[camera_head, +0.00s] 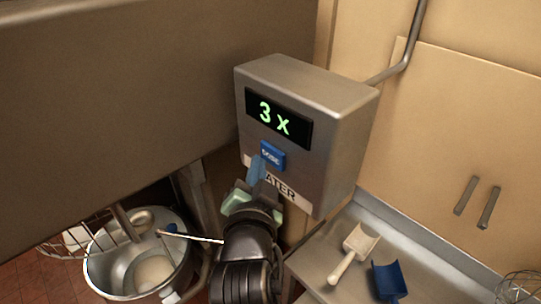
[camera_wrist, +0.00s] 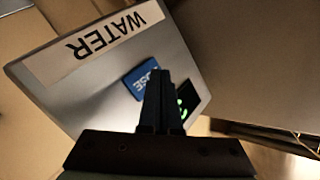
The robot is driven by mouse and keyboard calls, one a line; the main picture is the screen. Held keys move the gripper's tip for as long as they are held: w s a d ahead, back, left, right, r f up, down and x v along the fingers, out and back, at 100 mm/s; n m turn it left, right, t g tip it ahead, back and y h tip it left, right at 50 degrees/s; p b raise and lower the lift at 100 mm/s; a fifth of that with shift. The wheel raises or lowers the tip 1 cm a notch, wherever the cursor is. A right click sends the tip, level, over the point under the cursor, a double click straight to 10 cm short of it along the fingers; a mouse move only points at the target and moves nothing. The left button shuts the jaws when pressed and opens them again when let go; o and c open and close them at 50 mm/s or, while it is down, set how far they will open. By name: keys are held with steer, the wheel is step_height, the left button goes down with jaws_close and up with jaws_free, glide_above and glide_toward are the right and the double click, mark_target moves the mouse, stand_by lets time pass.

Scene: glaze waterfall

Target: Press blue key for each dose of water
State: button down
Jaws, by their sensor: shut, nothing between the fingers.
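The steel water box (camera_head: 345,120) hangs at the middle of the head view, with a display (camera_head: 279,118) reading "3 x" in green. Below the display is the blue key (camera_head: 272,155), marked "DOSE". It also shows in the wrist view (camera_wrist: 138,82), partly behind my fingers. A white "WATER" label (camera_head: 290,194) sits under the key. My gripper (camera_head: 258,168) is shut and empty, its fingertips just below the key in the head view. I cannot tell whether they touch it.
A steel mixing bowl (camera_head: 110,262) with pale contents stands at the lower left, beside a wire guard (camera_head: 62,246). A white scoop (camera_head: 354,252) and a blue scoop (camera_head: 388,281) lie on the steel counter (camera_head: 318,252). A whisk (camera_head: 518,287) is at the right edge.

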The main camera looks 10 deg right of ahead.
steer(key=shift+a, duration=0.1)
steer(key=s+a, duration=0.1)
steer(key=a, duration=0.1)
steer(key=s+a, duration=0.2)
steer(key=shift+b, duration=0.35)
stand_by(2.6)
step_height(320, 180, up, 15)
steer(key=s+n+t+y+b, duration=0.1)
steer(key=s+n+t+b, duration=0.1)
steer(key=n+t+b, duration=0.25)
steer(key=s+d+r+n+t+y+b, duration=0.1)
steer(key=s+r+n+t+b, duration=0.2)
steer(key=s+r+t, duration=0.3)
steer(key=s+r+n, duration=0.1)
steer(key=s+r, duration=0.3)
steer(key=r, duration=0.4)
steer(key=shift+s+r+n+t+y, duration=0.2)
steer(key=shift+s+n+t+y, duration=0.1)
steer(key=shift+n+t, duration=0.05)
